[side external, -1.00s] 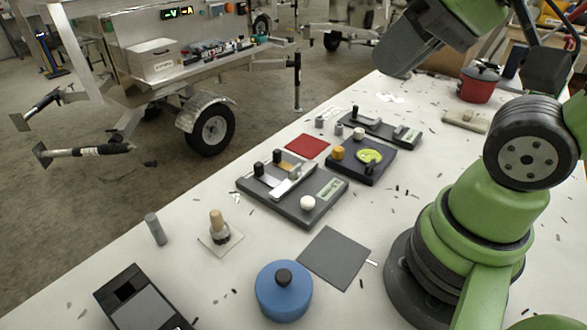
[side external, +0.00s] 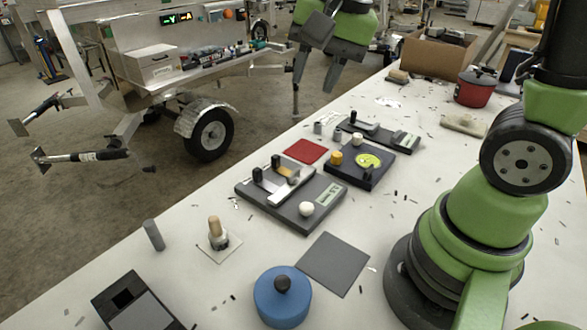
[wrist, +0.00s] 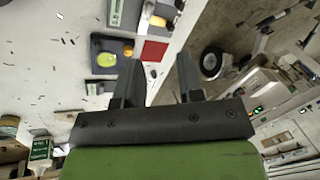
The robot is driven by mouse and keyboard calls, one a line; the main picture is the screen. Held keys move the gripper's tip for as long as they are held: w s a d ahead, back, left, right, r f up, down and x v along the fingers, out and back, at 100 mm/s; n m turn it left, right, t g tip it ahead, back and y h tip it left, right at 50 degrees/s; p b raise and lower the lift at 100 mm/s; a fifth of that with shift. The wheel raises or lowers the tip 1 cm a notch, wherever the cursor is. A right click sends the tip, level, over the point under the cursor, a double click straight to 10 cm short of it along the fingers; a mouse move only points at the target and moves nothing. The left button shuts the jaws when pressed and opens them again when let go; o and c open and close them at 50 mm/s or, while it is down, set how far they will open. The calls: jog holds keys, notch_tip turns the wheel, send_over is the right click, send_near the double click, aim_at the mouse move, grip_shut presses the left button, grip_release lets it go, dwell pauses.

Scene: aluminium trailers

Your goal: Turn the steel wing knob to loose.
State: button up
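I cannot surely pick out the steel wing knob. A small pale grey knob (side external: 357,139) stands at the back of the dark plate (side external: 345,176), behind a yellow-green dial (side external: 368,160) and beside a yellow knob (side external: 336,158); its shape is too small to read. The dial also shows in the wrist view (wrist: 107,60), left of my fingers. My gripper (side external: 315,78) is open and empty, high above the far side of the table and apart from every plate. In the wrist view its two fingers (wrist: 160,60) stand apart with nothing between them.
A grey lever plate (side external: 305,226) with a white ball lies nearer, and another long plate (side external: 403,141) lies behind. A red mat (side external: 305,151) lies beside them. A blue lidded pot (side external: 282,302), grey mat (side external: 336,263) and red pot (side external: 475,88) also stand on the white table.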

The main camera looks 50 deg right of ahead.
aim_at(294, 172)
jog(key=w+d+f+m+g, duration=0.1)
jog(key=w+f+m, duration=0.1)
jog(key=f, duration=0.5)
jog(key=w+d+f+m+g, duration=0.1)
jog(key=w+f+m, duration=0.1)
jog(key=f, duration=0.5)
jog(key=w+d+f+m+g, duration=0.1)
jog(key=w+f+m, duration=0.1)
jog(key=f, duration=0.6)
jog(key=shift+w+d+f+h, duration=0.1)
jog(key=shift+w+h, duration=0.05)
jog(key=shift+h, duration=0.15)
grip_shut()
